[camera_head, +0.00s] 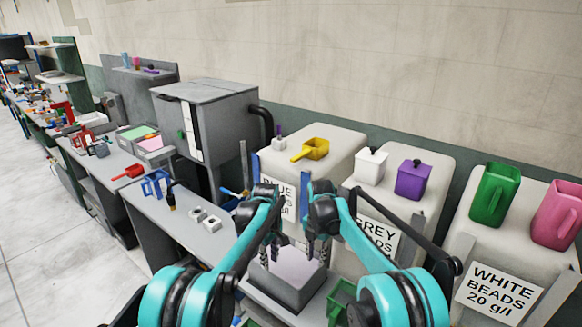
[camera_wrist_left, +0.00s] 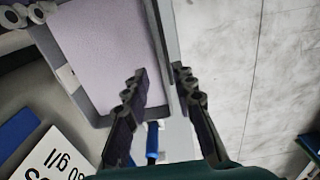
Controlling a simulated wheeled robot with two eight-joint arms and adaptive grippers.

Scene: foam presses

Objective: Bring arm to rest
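A grey box (camera_head: 300,300) filled with a pale lilac-grey material sits low in front of the dispensers, between my arms. In the left wrist view the box (camera_wrist_left: 100,121) shows its pale fill and rim. My left gripper (camera_head: 270,258) is at the box's left side, fingers pointing down. In its wrist view (camera_wrist_left: 161,78) the fingers stand apart, with the rim passing between or below them; contact cannot be told. My right gripper (camera_head: 318,255) is at the box's right side, fingers apart. Both arms reach forward and bend down at the wrists.
White bead dispensers stand behind, topped by a yellow scoop (camera_head: 312,150), a purple container (camera_head: 412,180), a green jug (camera_head: 494,195) and a pink jug (camera_head: 557,214). A green container (camera_head: 341,298) is right of the box. A grey machine (camera_head: 210,130) and cluttered benches run left; floor there is clear.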

